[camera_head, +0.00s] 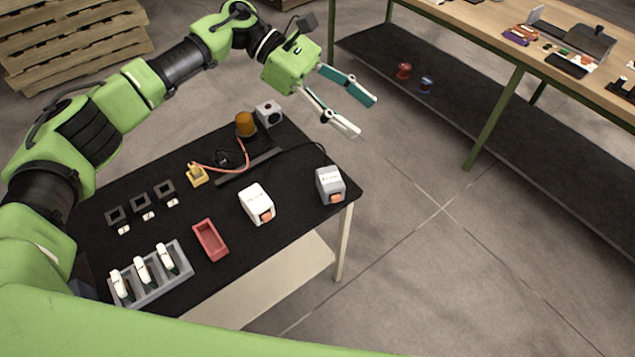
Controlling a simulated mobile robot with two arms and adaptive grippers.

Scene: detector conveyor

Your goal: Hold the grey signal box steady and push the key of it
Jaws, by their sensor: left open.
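The grey signal box (330,184) stands upright at the right edge of the black-topped table. Its orange-red key (337,198) shows at its lower front, and a dark cable runs from its back. My left gripper (366,117) is open and empty. Its two fingers point right and down, and in the picture it lies above and beyond the grey box, apart from it. A similar white box (257,203) with an orange-red key stands to the left of the grey one. My right gripper is not in view.
On the black table (292,236) are a red tray (210,240), a grey rack (180,271) with several white-topped items, an orange beacon (245,123) and a white box with a dark round face (268,113). A wooden workbench (480,36) stands at the upper right.

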